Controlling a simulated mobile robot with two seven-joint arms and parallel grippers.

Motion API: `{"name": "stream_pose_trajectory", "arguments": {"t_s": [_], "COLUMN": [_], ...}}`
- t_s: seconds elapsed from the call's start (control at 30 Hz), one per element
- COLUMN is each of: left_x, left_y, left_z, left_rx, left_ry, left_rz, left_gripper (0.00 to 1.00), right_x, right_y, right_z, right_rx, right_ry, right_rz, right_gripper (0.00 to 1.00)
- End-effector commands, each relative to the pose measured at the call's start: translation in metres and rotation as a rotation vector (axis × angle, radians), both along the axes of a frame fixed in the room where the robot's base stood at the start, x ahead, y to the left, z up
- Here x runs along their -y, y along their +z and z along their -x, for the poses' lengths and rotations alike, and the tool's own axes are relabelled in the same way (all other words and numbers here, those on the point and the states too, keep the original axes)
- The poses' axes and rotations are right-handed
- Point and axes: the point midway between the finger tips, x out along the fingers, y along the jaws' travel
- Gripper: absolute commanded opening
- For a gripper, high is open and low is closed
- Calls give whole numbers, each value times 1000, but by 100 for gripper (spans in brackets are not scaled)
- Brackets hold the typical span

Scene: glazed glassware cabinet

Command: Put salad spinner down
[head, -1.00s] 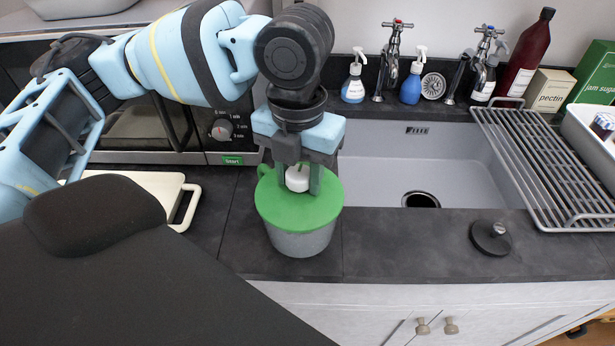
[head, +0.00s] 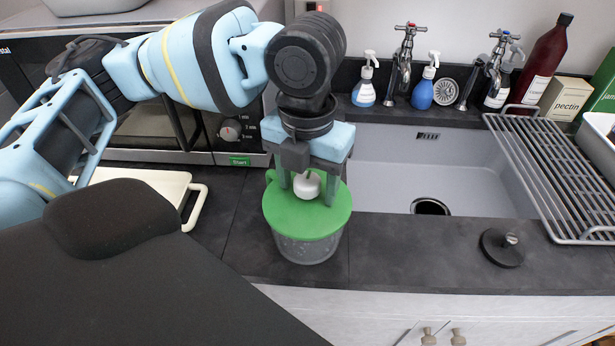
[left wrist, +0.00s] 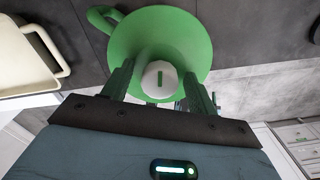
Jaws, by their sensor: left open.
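The salad spinner (head: 306,247) has a green lid with a white knob and a clear grey bowl. It stands upright on the dark worktop, left of the sink. My left gripper (head: 306,190) is above the lid, its open fingers on either side of the white knob, with a gap showing beside it. The left wrist view shows the green lid (left wrist: 188,45) and the knob between the fingers. The far side of the bowl is hidden. My right gripper is not in view.
The sink (head: 400,180) is right of the spinner, with taps and bottles behind. A wire rack (head: 560,180) lies over its right side. A black round lid (head: 502,248) lies on the front worktop.

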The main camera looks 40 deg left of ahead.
Motion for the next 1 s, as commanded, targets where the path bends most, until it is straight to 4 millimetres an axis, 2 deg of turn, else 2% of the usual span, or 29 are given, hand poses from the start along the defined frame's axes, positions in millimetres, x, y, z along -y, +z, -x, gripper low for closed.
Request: {"name": "stream_pose_trajectory", "arguments": {"t_s": [0.17,0.5,0.7,0.83,1.0], "left_x": [0,1,1,0,0], "left_y": [7,73,106,118,123], "left_z": [0,0,0,0,0], "left_rx": [1,5,4,1,-1], "left_ry": [0,-1,0,-1,-1], "left_rz": [0,2,1,1,0], "left_gripper": [58,58,58,58,58], "right_x": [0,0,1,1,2], "right_y": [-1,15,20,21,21], "right_z": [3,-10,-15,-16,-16], "right_rx": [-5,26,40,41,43], "right_ry": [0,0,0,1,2], "right_rz": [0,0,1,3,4], "right_gripper": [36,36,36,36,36]}}
